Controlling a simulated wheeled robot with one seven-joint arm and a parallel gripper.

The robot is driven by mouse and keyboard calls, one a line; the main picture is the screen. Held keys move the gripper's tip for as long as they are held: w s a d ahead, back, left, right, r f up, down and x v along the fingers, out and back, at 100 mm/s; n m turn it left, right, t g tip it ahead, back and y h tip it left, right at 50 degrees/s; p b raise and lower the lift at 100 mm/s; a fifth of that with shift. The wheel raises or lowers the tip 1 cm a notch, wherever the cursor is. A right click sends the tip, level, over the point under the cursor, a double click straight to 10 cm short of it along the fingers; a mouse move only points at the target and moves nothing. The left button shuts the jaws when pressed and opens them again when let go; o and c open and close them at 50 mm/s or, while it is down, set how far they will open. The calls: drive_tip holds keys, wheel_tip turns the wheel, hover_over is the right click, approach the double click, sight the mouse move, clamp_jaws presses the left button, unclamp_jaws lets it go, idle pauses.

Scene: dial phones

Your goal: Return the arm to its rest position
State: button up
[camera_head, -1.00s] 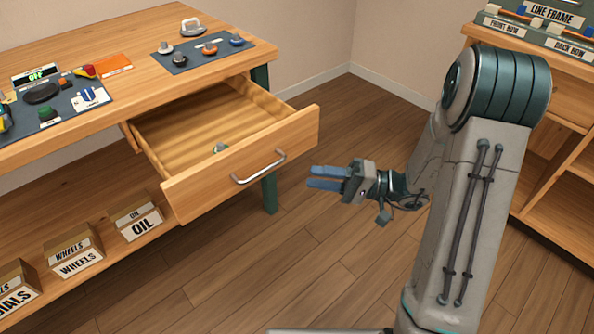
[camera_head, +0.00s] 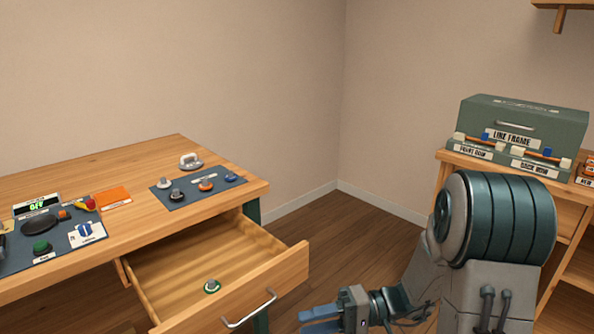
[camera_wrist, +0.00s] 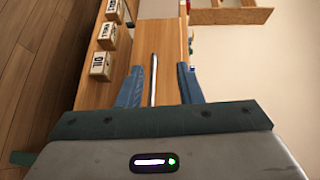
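My gripper (camera_head: 306,321) is at the bottom of the head view, to the right of the open drawer (camera_head: 200,262) and apart from it. Its two blue fingers are spread with nothing between them. In the wrist view my gripper (camera_wrist: 160,70) also shows open, with the drawer handle (camera_wrist: 153,80) lying beyond the fingers in line with the gap. My arm is bent at the right of the head view. A small round green-rimmed part (camera_head: 211,286) lies in the drawer.
The workbench (camera_head: 120,160) carries a mat with several dials (camera_head: 205,186) and another mat with a display (camera_head: 36,206). A shelf unit (camera_head: 450,158) with a green case stands behind my arm. Boxes (camera_wrist: 104,65) line the lower shelf. Floor between is clear.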

drive_tip(key=s+d+r+g+h+p, duration=0.1)
drive_tip(key=s+d+r+h+p, duration=0.2)
drive_tip(key=s+r+h+p, duration=0.75)
drive_tip(key=w+d+r+m+t+h+p, duration=0.1)
drive_tip(key=d+r+t+h+p, duration=0.2)
drive_tip(key=r+p, duration=0.3)
drive_tip(key=d+r+m+t+h+p, duration=0.1)
drive_tip(key=d+r+t+h+p, duration=0.2)
drive_tip(key=r, duration=0.9)
drive_tip(key=d+p, duration=0.2)
drive_tip(key=p, duration=0.1)
drive_tip(key=shift+w+d+t, duration=0.2)
drive_tip(key=shift+w+t, duration=0.15)
drive_tip(key=shift+t, duration=0.05)
drive_tip(key=shift+a, duration=0.15)
